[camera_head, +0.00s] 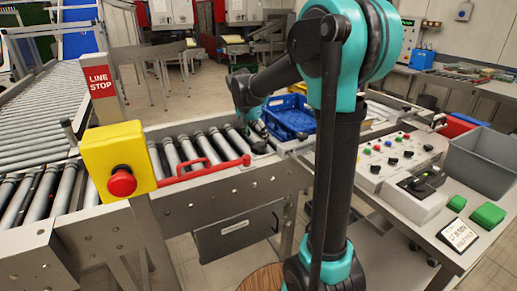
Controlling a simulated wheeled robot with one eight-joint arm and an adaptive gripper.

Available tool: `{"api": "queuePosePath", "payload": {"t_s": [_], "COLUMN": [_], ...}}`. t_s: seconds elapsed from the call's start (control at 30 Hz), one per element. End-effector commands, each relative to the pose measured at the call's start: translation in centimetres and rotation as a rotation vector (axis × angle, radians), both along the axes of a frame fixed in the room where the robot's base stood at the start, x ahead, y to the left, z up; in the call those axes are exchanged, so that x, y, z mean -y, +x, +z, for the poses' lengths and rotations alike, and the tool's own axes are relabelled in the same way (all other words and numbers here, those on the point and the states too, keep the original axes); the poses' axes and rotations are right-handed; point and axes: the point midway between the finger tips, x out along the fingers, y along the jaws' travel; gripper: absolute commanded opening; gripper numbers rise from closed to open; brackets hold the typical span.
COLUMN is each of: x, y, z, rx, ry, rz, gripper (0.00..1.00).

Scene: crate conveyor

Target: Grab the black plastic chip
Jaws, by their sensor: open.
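I cannot make out a black plastic chip for certain in the head view. My gripper (259,140) is small and dark at the end of my arm, low over the conveyor rollers, just left of a blue crate (291,122). It is open, and I see nothing held in it. The fingertips are partly hidden against the dark rollers and my wrist. The crate's inside is only partly visible, and my upright arm link hides part of the area to its right.
A yellow box with a red stop button (121,182) and a red handle (205,172) stand at the conveyor's near side. At right are a control panel (385,155), a grey bin (482,160) and green blocks (487,215). Rollers left of my gripper are clear.

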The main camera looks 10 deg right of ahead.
Motion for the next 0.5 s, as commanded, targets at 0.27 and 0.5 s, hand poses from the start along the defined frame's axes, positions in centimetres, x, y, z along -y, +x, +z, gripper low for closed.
{"api": "queuePosePath", "payload": {"t_s": [0.27,0.5], "x": [0.5,1.0], "y": [0.5,1.1], "z": [-3.0,-5.0], "rx": [0.0,0.0], "ry": [0.0,0.0], "rz": [0.0,-0.001], "gripper": [0.6,0.6]}}
